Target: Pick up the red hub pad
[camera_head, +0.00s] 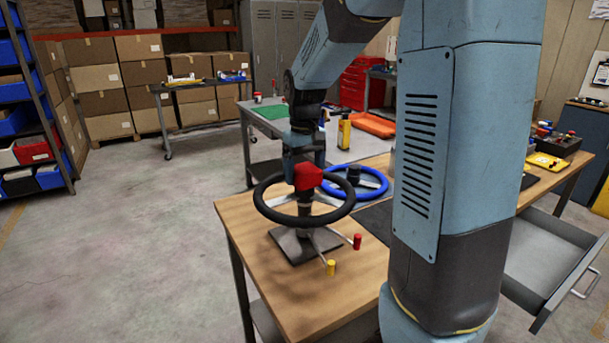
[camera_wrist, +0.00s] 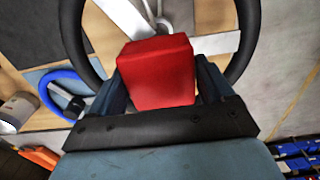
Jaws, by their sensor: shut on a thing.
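The red hub pad (camera_head: 307,177) is a red block over the middle of a black-rimmed steering wheel (camera_head: 341,212) in the head view. In the wrist view the red hub pad (camera_wrist: 157,72) sits between the fingers of my gripper (camera_wrist: 160,80), which is shut on it. The wheel stands on a dark post with a square base (camera_head: 293,247) on the wooden table. Whether the pad still touches the wheel's hub is hidden. The fingertips are largely hidden in the head view by the pad and the arm.
A blue-rimmed wheel (camera_head: 371,191) stands just behind the black one. A red-capped lever (camera_head: 357,241) and a yellow-capped lever (camera_head: 331,268) stick out near the stand. The wooden table's (camera_head: 262,282) front left is clear. An open grey drawer (camera_head: 548,258) juts out at the right.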

